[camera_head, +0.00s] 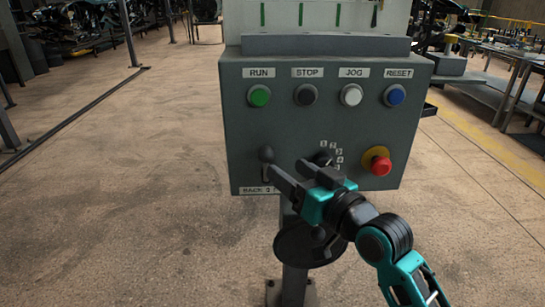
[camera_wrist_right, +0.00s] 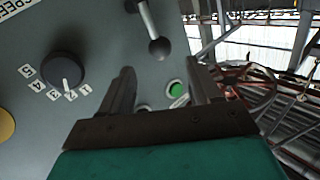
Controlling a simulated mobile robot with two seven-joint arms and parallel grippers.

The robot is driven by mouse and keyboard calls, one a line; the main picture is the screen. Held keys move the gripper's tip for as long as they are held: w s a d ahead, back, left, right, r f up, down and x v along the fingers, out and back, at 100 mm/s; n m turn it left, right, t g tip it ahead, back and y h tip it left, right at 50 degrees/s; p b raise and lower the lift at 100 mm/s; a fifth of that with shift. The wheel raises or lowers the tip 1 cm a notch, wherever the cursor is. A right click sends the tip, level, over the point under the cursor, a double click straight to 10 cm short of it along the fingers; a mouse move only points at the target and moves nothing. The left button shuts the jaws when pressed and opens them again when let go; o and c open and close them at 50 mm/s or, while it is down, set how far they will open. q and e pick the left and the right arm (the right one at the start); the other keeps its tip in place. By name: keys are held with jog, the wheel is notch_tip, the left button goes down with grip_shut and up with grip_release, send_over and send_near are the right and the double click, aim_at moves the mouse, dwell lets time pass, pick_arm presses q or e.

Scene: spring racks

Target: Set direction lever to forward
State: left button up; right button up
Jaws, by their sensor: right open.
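The direction lever (camera_head: 266,154) has a black ball knob and stands at the lower left of the grey control panel (camera_head: 240,130). Its label (camera_head: 257,190) reads "BACK 0", with the rest hidden behind my right gripper (camera_head: 286,167). That gripper is open and empty, its fingers pointing at the panel just right of and below the knob. In the right wrist view, where the panel appears upside down, the lever (camera_wrist_right: 159,46) has a metal shaft and its knob lies beyond the gap between the open fingers (camera_wrist_right: 164,78), apart from both. My left gripper is out of view.
Run (camera_head: 260,96), stop (camera_head: 306,95), jog (camera_head: 351,95) and reset (camera_head: 395,95) buttons line the panel's top. A numbered speed dial (camera_wrist_right: 63,70) sits beside the lever. A red emergency button (camera_head: 380,165) is at the lower right. Floor left of the panel is clear.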

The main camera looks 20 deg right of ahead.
aim_at(271, 158)
jog(key=x, duration=0.6)
jog(key=shift+w, duration=0.15)
grip_shut()
dwell(0.4)
